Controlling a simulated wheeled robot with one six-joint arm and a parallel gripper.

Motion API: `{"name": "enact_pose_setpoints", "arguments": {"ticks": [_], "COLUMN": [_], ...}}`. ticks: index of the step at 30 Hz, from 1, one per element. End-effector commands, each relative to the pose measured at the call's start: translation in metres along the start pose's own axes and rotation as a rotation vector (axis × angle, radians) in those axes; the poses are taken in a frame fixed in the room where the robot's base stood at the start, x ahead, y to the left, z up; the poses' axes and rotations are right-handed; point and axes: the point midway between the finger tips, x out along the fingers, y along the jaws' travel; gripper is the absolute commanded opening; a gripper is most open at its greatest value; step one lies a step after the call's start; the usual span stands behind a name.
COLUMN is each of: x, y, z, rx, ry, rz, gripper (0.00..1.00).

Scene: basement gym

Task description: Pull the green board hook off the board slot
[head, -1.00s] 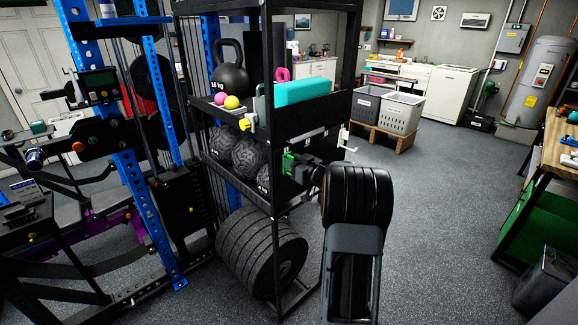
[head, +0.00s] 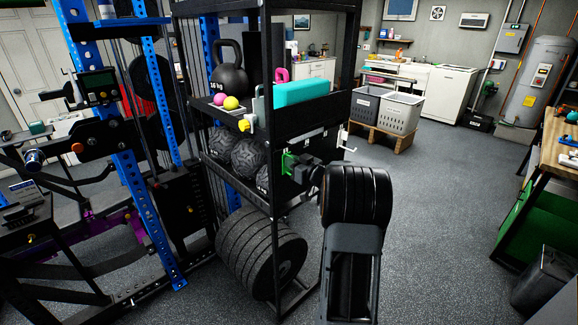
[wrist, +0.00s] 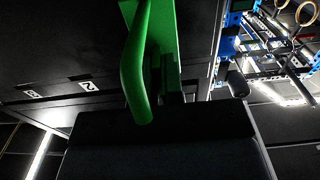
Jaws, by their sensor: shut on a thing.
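The green board hook (head: 289,163) shows as a small green patch on the side of the black rack, at the tip of my gripper (head: 297,168). In the wrist view the green hook (wrist: 137,60) is large, with a curved prong and a flat back plate against the dark board (wrist: 60,60). My gripper is shut on the hook, and its dark body (wrist: 160,135) covers the hook's lower part. The slot behind the hook is hidden, so I cannot tell whether the hook is seated in it.
The black rack (head: 270,105) holds a kettlebell (head: 230,72), a teal block (head: 302,91), textured balls (head: 250,158) and weight plates (head: 262,252). A white hook (head: 346,138) sits to the right on the board. Open floor (head: 440,210) lies to the right.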

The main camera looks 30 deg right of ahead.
Motion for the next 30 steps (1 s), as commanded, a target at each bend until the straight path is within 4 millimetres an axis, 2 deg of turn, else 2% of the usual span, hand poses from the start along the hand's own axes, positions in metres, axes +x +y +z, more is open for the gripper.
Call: {"name": "enact_pose_setpoints", "arguments": {"ticks": [11, 30], "x": [-0.002, -0.041], "y": [0.0, 0.001], "z": [-0.001, -0.001], "rx": [-0.001, -0.002], "ry": [0.001, 0.001], "rz": [0.0, 0.001], "gripper": [0.0, 0.0]}}
